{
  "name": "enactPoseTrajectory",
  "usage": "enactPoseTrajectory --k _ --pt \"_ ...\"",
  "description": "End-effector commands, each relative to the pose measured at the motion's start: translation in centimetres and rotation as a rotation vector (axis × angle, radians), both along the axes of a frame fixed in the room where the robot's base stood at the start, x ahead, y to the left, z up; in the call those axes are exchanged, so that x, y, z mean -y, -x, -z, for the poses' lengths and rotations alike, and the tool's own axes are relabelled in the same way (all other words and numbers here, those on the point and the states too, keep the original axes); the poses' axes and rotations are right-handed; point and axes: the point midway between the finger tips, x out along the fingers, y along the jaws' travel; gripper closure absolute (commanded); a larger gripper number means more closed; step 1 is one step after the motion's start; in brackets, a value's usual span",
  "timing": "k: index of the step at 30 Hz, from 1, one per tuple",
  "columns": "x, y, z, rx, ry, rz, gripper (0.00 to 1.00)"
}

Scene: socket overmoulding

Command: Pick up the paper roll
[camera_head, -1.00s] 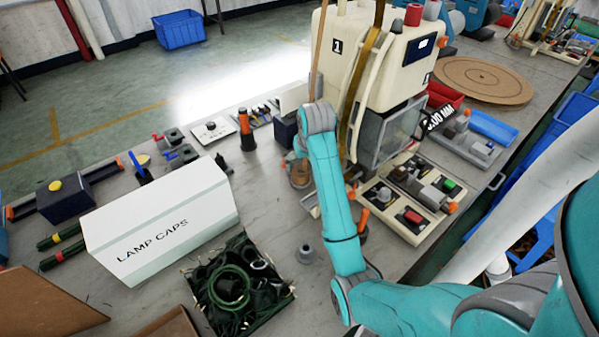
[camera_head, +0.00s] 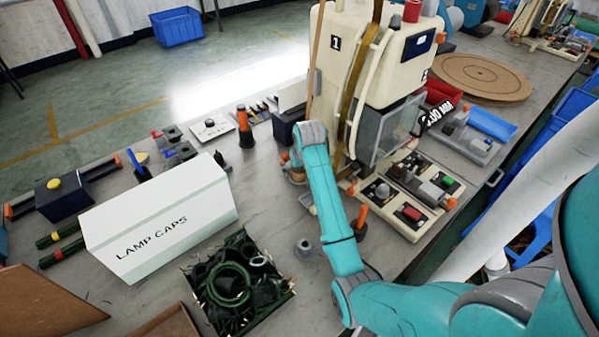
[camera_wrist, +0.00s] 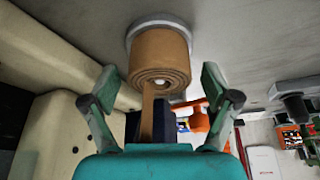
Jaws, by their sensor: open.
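The brown paper roll (camera_wrist: 160,62) shows in the upper middle of the wrist view, its spiral end facing the camera. It is against a pale round disc (camera_wrist: 134,28), and a strip of paper hangs down from it. My gripper (camera_wrist: 159,82) is open, with one green finger on each side of the roll's near end. The fingers look apart from the roll, with nothing held. In the head view my arm hides the gripper. A small brown thing (camera_head: 296,174) beside my wrist is mostly covered there, and I cannot tell whether it is the roll.
The cream machine (camera_head: 372,60) stands just behind my arm, with a control panel (camera_head: 405,203) to the right. A lamp caps box (camera_head: 160,225) and a tray of dark green rings (camera_head: 238,285) lie left. An orange-handled tool (camera_head: 245,128) stands upright near the arm.

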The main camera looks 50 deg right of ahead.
Motion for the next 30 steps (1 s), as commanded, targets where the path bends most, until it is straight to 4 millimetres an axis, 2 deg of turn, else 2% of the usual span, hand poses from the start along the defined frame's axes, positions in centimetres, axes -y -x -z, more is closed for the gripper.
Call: enactPoseTrajectory --k 2,10,20,23,30 --pt "0.0 0.0 0.0 0.0 0.0 0.0 0.13" --pt "0.0 0.0 0.0 0.0 0.0 0.0 0.78" --pt "0.0 0.0 -0.3 0.001 0.001 0.0 0.78" --pt "0.1 -0.1 -1.3 0.002 0.002 0.0 0.78" --pt "0.1 -0.1 -5.8 0.004 0.003 0.0 0.78"
